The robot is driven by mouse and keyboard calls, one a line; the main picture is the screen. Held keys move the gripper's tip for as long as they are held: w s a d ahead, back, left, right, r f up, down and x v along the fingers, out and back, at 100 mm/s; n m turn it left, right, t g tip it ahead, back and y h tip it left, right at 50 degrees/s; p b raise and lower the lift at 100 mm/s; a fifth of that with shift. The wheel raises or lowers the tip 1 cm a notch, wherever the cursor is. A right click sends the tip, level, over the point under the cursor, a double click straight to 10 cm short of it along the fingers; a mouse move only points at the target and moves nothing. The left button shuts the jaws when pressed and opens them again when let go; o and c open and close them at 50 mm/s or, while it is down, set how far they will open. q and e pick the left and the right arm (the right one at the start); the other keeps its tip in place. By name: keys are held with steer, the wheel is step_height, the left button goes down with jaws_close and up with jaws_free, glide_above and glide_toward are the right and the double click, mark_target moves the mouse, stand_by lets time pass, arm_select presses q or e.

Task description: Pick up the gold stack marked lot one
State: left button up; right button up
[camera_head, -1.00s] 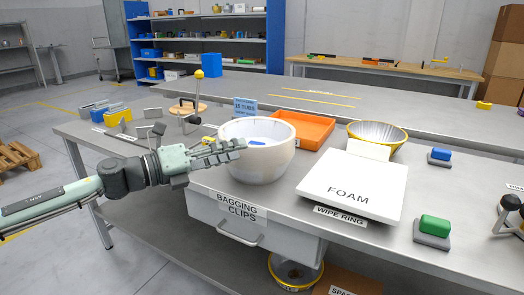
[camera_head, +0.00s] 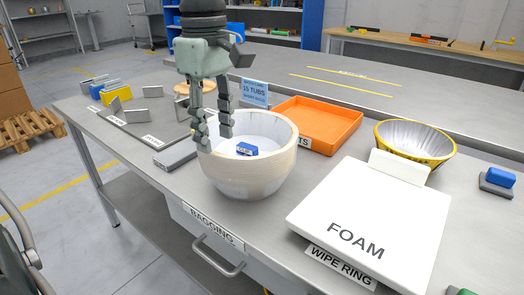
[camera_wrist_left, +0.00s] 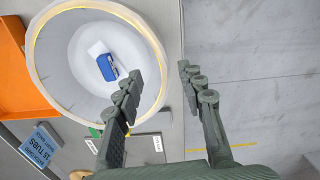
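No "lot one" marking is legible in either view. A gold-rimmed silver bowl (camera_head: 415,143), possibly a stack, stands at the back right behind a white foam box. A large whitish tub (camera_head: 250,178) stands left of the box, with a small blue clip block (camera_head: 247,149) on its bottom. My left gripper (camera_head: 214,139) points down at the tub's left rim, open and empty. In the left wrist view its fingers (camera_wrist_left: 160,72) lie on either side of the tub's rim (camera_wrist_left: 158,50), one over the inside, one outside. Contact cannot be told. My right gripper is not in view.
The foam box (camera_head: 365,225) labelled wipe ring fills the front right. An orange tray (camera_head: 325,125) lies behind the tub, with a blue 15 tubs sign (camera_head: 254,92) beside it. Metal holders stand at the left. A drawer (camera_head: 215,250) is below the table's front edge.

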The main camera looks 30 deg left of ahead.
mark_target(218, 155)
arm_select(q)
steer(key=shift+w+f, duration=0.25)
steer(key=f, duration=0.7)
steer(key=shift+s, duration=0.2)
jaws_close()
